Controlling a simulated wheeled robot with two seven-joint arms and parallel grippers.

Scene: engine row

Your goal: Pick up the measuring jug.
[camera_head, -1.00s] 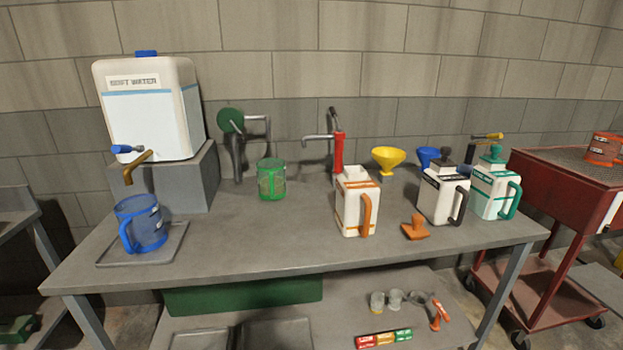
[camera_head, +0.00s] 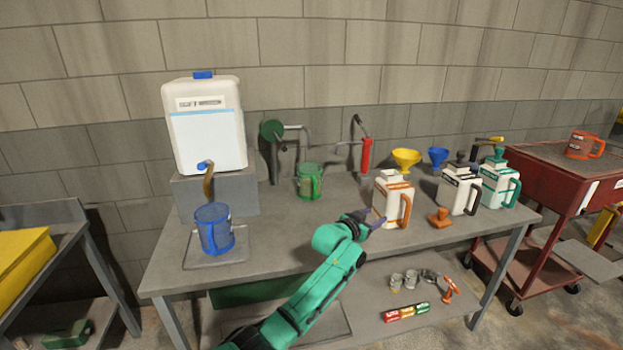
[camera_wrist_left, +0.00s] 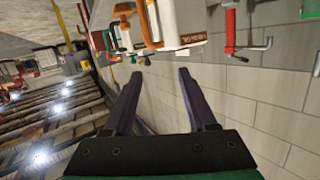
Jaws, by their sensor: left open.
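Several jugs show in the head view, and I cannot tell which one the task means. A clear blue jug (camera_head: 214,230) stands on a flat tray under the water container's tap. A clear green jug (camera_head: 310,182) stands at the bench's back. A white jug with an orange handle (camera_head: 391,201) stands right of them; its white and orange body (camera_wrist_left: 176,24) also shows at the top of the left wrist view. My left gripper (camera_head: 368,222) is just left of and in front of this white jug. In the left wrist view my gripper (camera_wrist_left: 160,75) is open and empty. My right gripper is not in view.
The white water container (camera_head: 205,140) stands on a grey block. Right of the orange-handled jug are an orange object (camera_head: 439,218), a black-handled jug (camera_head: 459,192) and a green-handled jug (camera_head: 499,186). A yellow funnel (camera_head: 406,157) shows above the orange-handled jug. A red cart (camera_head: 548,183) stands right.

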